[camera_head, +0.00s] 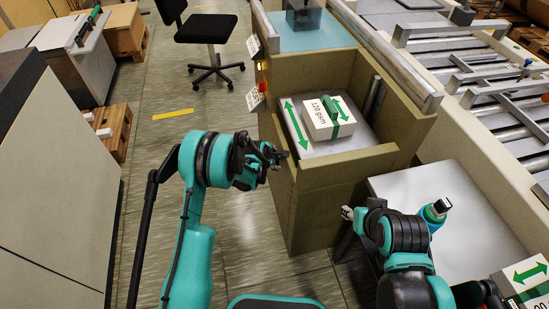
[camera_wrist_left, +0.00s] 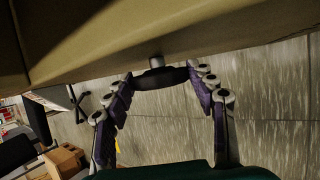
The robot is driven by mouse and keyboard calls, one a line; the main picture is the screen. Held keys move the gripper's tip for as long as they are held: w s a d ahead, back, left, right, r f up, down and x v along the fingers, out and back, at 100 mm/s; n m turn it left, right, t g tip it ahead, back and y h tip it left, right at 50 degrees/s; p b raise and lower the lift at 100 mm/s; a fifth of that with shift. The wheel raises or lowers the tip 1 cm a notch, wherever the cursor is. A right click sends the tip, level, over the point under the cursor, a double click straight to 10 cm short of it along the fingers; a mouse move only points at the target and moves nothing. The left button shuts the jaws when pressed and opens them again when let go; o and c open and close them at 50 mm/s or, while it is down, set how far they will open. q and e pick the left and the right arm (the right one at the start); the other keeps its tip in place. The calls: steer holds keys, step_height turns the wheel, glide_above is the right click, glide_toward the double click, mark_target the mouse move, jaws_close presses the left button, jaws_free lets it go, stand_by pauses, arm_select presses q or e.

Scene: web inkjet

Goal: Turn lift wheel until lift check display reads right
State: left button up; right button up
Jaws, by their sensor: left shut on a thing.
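The lift wheel (camera_wrist_left: 176,77) shows in the left wrist view as a dark, flat piece on a short grey shaft, under the khaki edge of the feeder cabinet (camera_head: 330,205). My left gripper (camera_head: 277,157) is at the cabinet's left side in the head view. In the left wrist view its fingers (camera_wrist_left: 165,88) stand on both sides of the wheel, shut on it. The wheel is hidden behind the gripper in the head view. White tags (camera_head: 255,97) hang on the cabinet's left side; I cannot read them or tell which is the lift check display. My right gripper (camera_head: 347,213) is partly visible, its jaws unclear.
A white ream marked 120 gsm (camera_head: 318,121) with a green band lies on the grey lift plate (camera_head: 290,118) inside the cabinet. A grey table (camera_head: 455,195) and roller conveyor (camera_head: 500,100) stand at right. A chair (camera_head: 207,30) stands at the back.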

arm_select(q)
steer(key=shift+s+f+t+y, duration=0.15)
steer(key=shift+t+y, duration=0.15)
steer(key=shift+t, duration=0.7)
steer(key=o, duration=1.2)
steer(key=shift+c, duration=0.2)
steer(key=v, duration=1.2)
steer(key=shift+s+m, duration=0.1)
steer(key=shift+m, duration=0.2)
